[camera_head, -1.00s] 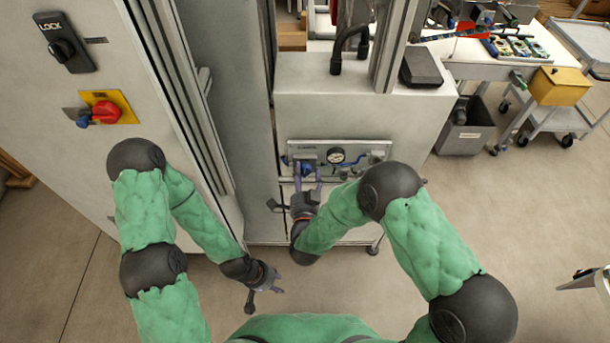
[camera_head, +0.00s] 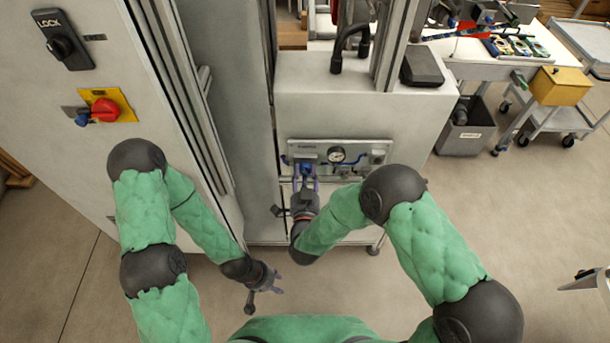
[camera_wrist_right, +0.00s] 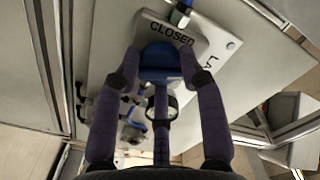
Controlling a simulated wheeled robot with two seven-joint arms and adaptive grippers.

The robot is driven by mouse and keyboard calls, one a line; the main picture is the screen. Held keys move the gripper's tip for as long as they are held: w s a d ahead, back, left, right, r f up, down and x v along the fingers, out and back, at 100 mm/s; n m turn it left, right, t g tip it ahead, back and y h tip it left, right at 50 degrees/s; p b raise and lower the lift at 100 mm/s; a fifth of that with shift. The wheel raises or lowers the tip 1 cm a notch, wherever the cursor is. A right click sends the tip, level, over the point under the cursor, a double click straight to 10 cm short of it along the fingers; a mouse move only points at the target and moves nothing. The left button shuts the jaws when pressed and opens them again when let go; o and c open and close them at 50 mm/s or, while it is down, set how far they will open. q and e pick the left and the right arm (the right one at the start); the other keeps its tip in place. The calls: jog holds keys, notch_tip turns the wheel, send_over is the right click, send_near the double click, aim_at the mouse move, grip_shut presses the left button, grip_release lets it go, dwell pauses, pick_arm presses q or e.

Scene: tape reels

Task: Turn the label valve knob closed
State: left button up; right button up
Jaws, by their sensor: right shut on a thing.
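The label valve knob (camera_wrist_right: 160,62) is blue and sits on a light panel. In the right wrist view it lies between my fingertips, just below a plate marked CLOSED (camera_wrist_right: 170,30). My right gripper (camera_wrist_right: 160,66) is shut on the knob, with a finger at each side. In the head view my right gripper (camera_head: 306,176) reaches up to the left part of the valve panel (camera_head: 355,147); its fingers partly cover the blue knob (camera_head: 307,167). The knob's exact angle is hard to read. My left gripper (camera_head: 279,282) hangs low, empty, with its fingers apart.
A round gauge (camera_head: 337,155) and blue tubing sit right of the knob. A tall cabinet with a red switch (camera_head: 106,110) and a black LOCK knob (camera_head: 62,47) stands left. A grey bin (camera_head: 466,130) and a trolley stand right. The floor at right is largely clear.

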jog(key=n, duration=0.6)
jog(key=shift+r, duration=0.1)
jog(key=n, duration=0.7)
jog(key=shift+n, duration=0.3)
dwell(0.3)
jog(key=o, duration=1.1)
jog(key=shift+o, duration=0.2)
jog(key=shift+s, duration=0.1)
jog(key=s, duration=1.1)
jog(key=shift+s, duration=0.4)
